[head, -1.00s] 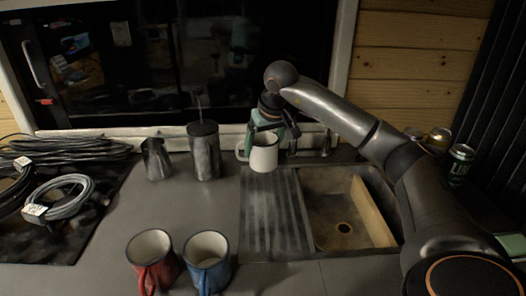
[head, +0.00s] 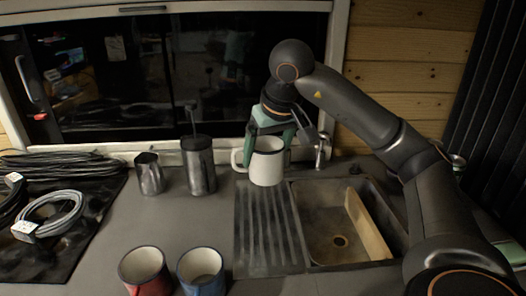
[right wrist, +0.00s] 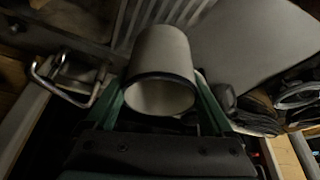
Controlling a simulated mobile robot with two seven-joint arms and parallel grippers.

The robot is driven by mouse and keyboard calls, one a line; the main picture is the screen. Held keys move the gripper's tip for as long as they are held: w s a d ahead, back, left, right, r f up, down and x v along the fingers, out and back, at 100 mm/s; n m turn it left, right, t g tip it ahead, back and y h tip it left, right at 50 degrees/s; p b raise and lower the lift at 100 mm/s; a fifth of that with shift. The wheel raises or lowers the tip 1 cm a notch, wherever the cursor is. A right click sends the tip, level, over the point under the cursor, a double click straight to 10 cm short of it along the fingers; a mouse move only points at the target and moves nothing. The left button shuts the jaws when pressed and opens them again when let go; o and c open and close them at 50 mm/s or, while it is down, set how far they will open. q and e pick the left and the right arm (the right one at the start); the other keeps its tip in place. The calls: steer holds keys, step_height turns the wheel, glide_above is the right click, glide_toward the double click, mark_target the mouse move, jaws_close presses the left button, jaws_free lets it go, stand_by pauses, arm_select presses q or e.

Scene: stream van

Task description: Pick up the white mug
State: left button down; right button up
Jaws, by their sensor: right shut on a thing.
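The white mug (head: 266,168) has a dark rim and is upright at the far end of the ribbed drainboard, its handle to the left. My right gripper (head: 268,146) reaches down from behind with its green fingers on both sides of the mug and is shut on it. The right wrist view shows the mug (right wrist: 163,60) between the green fingers, its mouth towards the camera. Whether its base touches the surface I cannot tell. My left gripper is not in view.
A red mug (head: 146,270) and a blue mug (head: 202,272) stand at the front. A sink (head: 325,222) with a tap (head: 322,150) lies to the right. Cables (head: 50,212) lie at left.

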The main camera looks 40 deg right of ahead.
steer(key=shift+s+a+r, duration=0.35)
steer(key=shift+s+a, duration=0.05)
steer(key=shift+s, duration=0.25)
steer(key=shift+s+a+r, duration=0.35)
steer(key=shift+s+a, duration=0.05)
steer(key=shift+s, duration=0.25)
